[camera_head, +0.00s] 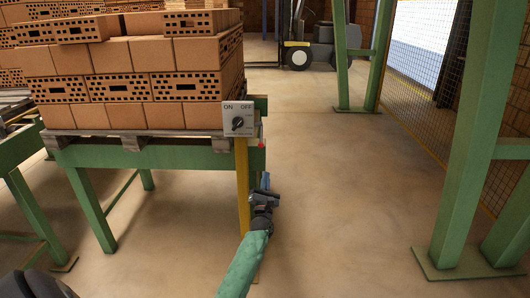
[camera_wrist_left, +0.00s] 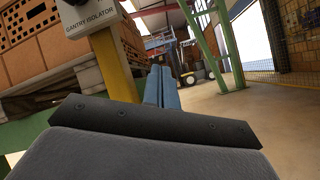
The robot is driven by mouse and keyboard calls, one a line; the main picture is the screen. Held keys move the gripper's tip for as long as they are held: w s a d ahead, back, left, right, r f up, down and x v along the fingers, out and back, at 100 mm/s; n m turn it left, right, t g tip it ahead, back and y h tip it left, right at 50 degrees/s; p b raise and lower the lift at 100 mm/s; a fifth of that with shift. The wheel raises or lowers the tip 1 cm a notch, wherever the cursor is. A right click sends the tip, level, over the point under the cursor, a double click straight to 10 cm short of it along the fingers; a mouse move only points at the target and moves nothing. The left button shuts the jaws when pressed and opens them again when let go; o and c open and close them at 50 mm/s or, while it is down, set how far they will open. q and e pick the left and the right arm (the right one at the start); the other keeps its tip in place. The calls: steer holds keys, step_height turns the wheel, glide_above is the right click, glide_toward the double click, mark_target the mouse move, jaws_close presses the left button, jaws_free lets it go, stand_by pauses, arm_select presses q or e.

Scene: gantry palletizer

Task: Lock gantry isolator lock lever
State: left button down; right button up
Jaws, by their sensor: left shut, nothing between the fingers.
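The gantry isolator is a light grey box (camera_head: 230,112) with ON and OFF marks, on a yellow post (camera_head: 242,190) at the corner of the brick table. Its black rotary lever (camera_head: 238,124) sits on the front face; its exact setting is too small to tell. In the left wrist view the box's "GANTRY ISOLATOR" label (camera_wrist_left: 92,22) shows at the top left, and most of the box is cut off. My left gripper (camera_head: 265,181) is shut and empty, below and right of the box, beside the post and apart from the lever. Its blue fingers (camera_wrist_left: 162,86) point forward. My right gripper is not in view.
Stacked bricks (camera_head: 130,85) on a wooden pallet (camera_head: 130,140) stand on the green table (camera_head: 170,155) behind the box. A small red part (camera_head: 261,144) shows beside the post. Green gantry legs (camera_head: 465,170) stand at right, a forklift (camera_head: 305,45) behind. Floor between is clear.

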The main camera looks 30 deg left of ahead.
mark_target(261, 135)
arm_select(q)
steer(key=n+y, duration=0.1)
steer(key=n, duration=0.1)
steer(key=s+r+n+y, duration=0.1)
steer(key=n, duration=0.1)
steer(key=s+a+n+y, duration=0.1)
steer(key=n, duration=0.1)
steer(key=shift+s+a+r+n+g+y, duration=0.1)
steer(key=shift+r+n+g+y, duration=0.2)
steer(key=shift+r+n+g, duration=0.1)
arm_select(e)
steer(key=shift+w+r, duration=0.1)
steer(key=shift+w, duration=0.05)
